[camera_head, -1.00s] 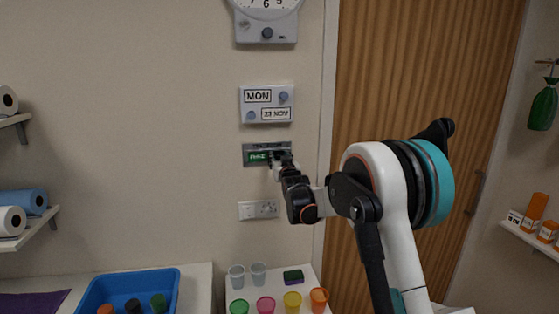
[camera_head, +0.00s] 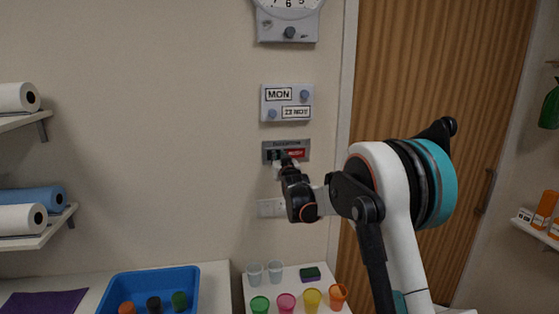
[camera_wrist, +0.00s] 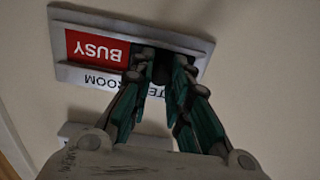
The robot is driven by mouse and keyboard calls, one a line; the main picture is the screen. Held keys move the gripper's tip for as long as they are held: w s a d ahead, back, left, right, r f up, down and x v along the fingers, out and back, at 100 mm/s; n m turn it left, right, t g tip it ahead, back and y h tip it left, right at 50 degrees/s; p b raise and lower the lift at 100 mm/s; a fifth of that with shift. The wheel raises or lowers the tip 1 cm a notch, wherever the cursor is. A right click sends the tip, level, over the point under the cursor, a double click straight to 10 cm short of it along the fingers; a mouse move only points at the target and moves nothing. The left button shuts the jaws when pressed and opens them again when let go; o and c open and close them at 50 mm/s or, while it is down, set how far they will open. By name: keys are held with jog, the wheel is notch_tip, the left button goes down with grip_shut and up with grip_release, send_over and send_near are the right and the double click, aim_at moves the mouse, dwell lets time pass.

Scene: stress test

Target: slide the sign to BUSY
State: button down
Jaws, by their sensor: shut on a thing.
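The wall sign (camera_head: 287,143) is a grey plate on the wall beside the door. Its red panel reading BUSY (camera_head: 297,153) shows in the right part of its window. In the wrist view the sign (camera_wrist: 190,38) is upside down, and the red BUSY panel (camera_wrist: 97,47) shows in full at the left. My gripper (camera_wrist: 161,66) is at the other end of the window, with its fingers shut on the sign's dark slider knob. The knob is mostly hidden between the fingers. In the head view my gripper (camera_head: 279,160) covers the sign's lower left part.
A MON date panel (camera_head: 287,103) is above the sign, and a socket plate (camera_head: 271,208) is below it. The wooden door (camera_head: 430,80) is to the right. Below are a blue bin (camera_head: 190,295) and several coloured cups (camera_head: 312,299) on counters.

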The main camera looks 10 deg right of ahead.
jog(key=c, duration=1.5)
grip_release()
jog(key=s, duration=1.2)
jog(key=shift+s, duration=0.1)
